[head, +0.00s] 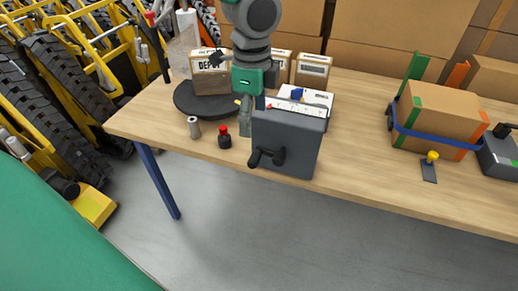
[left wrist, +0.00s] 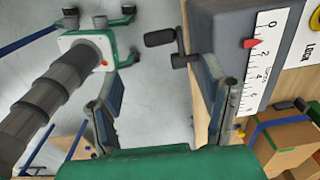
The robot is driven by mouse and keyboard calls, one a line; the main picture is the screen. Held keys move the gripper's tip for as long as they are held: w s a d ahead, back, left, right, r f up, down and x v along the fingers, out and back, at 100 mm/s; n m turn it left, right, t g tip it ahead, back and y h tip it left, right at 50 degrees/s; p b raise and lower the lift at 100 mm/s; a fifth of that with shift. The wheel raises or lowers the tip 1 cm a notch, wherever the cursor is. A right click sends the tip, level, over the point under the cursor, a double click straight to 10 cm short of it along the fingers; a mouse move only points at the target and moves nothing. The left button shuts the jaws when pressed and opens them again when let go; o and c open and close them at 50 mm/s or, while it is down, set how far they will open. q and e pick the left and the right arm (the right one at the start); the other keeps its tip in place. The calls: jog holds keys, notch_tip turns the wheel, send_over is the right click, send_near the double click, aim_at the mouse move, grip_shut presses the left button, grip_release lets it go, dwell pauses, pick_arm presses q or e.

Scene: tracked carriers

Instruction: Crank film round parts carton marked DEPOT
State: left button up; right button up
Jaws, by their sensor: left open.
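The parts carton marked DEPOT (head: 212,84) stands upright on a dark round turntable (head: 190,104) at the table's left. A pale roll with clear film (head: 187,30) stands behind it; I cannot tell whether film touches the carton. A grey box (head: 290,143) at the front edge carries a black crank (head: 267,158); the crank handle (left wrist: 162,38) also shows in the left wrist view. My left gripper (head: 256,112) is open and empty, pointing down by the box. In its wrist view (left wrist: 157,78), the handle lies beyond the fingertips, apparently apart from them. My right gripper is out of view.
A strapped carton (head: 440,108) sits on the right, behind a yellow-knobbed piece (head: 430,168). Large cartons (head: 380,62) line the back. Yellow tracked carriers (head: 100,50) stand left.

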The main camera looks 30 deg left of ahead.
aim_at(255, 155)
pick_arm(q)
notch_tip(255, 155, down, 11)
jog(key=shift+d+f+b, duration=0.15)
jog(key=shift+b, duration=0.45)
jog(key=shift+w+f, duration=0.1)
jog(key=shift+f, duration=0.4)
jog(key=c, duration=1)
